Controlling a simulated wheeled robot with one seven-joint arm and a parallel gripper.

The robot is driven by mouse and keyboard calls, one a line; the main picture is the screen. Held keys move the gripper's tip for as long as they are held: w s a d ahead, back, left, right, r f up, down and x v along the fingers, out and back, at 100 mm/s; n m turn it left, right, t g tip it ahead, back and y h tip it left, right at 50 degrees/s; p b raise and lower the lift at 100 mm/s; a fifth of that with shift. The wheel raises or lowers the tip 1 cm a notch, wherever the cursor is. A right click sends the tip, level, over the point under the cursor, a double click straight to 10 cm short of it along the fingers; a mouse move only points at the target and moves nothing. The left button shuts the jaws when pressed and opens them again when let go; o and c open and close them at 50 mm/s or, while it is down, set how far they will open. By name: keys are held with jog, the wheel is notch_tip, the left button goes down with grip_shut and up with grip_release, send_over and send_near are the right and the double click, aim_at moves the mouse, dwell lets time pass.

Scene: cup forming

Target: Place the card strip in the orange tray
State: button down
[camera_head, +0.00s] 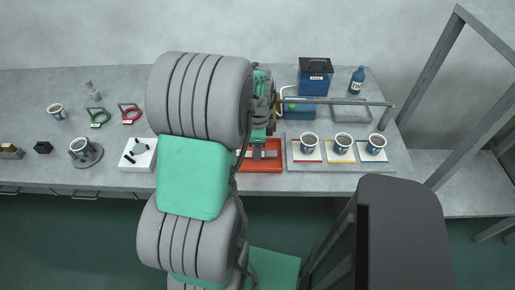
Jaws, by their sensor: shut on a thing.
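The orange tray (262,168) lies on the bench, right of the picture's middle of the bench front. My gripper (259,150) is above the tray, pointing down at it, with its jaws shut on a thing. That thing is too small and too covered by my arm to make out clearly; I take it as the card strip. I cannot tell whether it touches the tray floor. My grey and green arm hides the tray's left part.
Right of the tray, a grey tray (292,160) holds three cups on coloured cards. A blue bin (314,78), a blue bottle (357,80) and a horizontal bar (340,102) are behind. A white block (138,155) and several cups and tools stand left.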

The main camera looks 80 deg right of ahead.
jog(key=shift+f+b, duration=0.5)
jog(key=shift+f, duration=0.3)
dwell(0.7)
jog(key=c, duration=1.1)
grip_release()
jog(key=shift+o, duration=0.3)
jog(key=o, duration=0.4)
jog(key=shift+r, duration=0.1)
jog(key=shift+r+p, duration=3)
jog(key=shift+r, duration=0.95)
